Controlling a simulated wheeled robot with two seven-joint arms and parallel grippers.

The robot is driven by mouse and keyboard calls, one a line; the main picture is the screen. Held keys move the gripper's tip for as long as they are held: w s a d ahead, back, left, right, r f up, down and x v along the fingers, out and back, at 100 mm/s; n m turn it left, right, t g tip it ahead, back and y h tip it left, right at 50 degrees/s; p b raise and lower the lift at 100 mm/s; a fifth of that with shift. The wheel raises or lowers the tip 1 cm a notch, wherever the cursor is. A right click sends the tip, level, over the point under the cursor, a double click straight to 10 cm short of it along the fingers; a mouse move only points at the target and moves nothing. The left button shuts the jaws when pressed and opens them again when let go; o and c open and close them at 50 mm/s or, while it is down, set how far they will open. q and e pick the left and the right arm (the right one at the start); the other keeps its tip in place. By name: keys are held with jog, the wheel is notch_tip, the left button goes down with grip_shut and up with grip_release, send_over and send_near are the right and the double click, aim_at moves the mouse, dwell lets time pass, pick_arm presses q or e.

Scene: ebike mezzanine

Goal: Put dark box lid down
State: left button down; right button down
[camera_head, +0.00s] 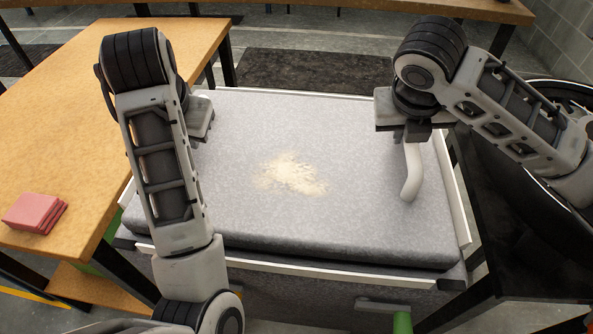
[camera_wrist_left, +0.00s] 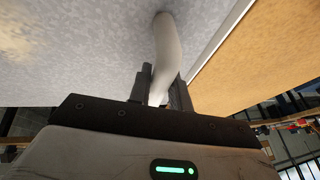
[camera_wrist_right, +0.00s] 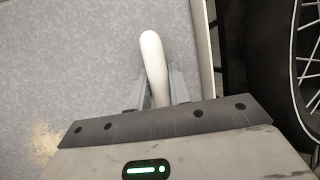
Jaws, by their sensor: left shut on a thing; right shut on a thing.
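The box lid (camera_head: 330,140) is a large grey speckled slab with a pale, sand-coloured patch on top, and it lies roughly level over the box. The box's pale rim (camera_head: 340,274) shows along the front and right; I cannot tell whether the lid touches it. My right gripper (camera_head: 415,138) is shut on a white curved handle (camera_wrist_right: 154,62) at the lid's right side. My left gripper (camera_wrist_left: 160,88) is shut on a similar white handle (camera_wrist_left: 166,45) at the left side. In the head view my left arm hides that handle.
A wooden table (camera_head: 60,140) with a stack of red pads (camera_head: 34,212) stands close on the left. A bicycle wheel (camera_wrist_right: 308,60) and a dark stand (camera_head: 500,225) are close on the right. A dark mat (camera_head: 310,70) lies on the floor behind.

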pick_arm(q)
jog(key=c, duration=1.6)
grip_release()
jog(key=shift+s+f, duration=0.1)
jog(key=shift+f, duration=0.25)
jog(key=shift+c, duration=0.2)
pick_arm(e)
jog(key=c, duration=1.6)
grip_release()
jog(key=shift+f, duration=0.25)
jog(key=shift+c, duration=0.2)
pick_arm(q)
jog(key=o, duration=0.3)
jog(key=shift+s+r, duration=0.1)
jog(key=shift+r, duration=0.05)
pick_arm(e)
jog(key=o, duration=0.3)
jog(key=shift+s+r, duration=0.1)
jog(key=shift+r, duration=0.05)
pick_arm(q)
jog(key=shift+o, duration=0.2)
pick_arm(e)
jog(key=shift+o, duration=0.2)
pick_arm(q)
jog(key=shift+r, duration=0.1)
pick_arm(e)
jog(key=shift+r, duration=0.1)
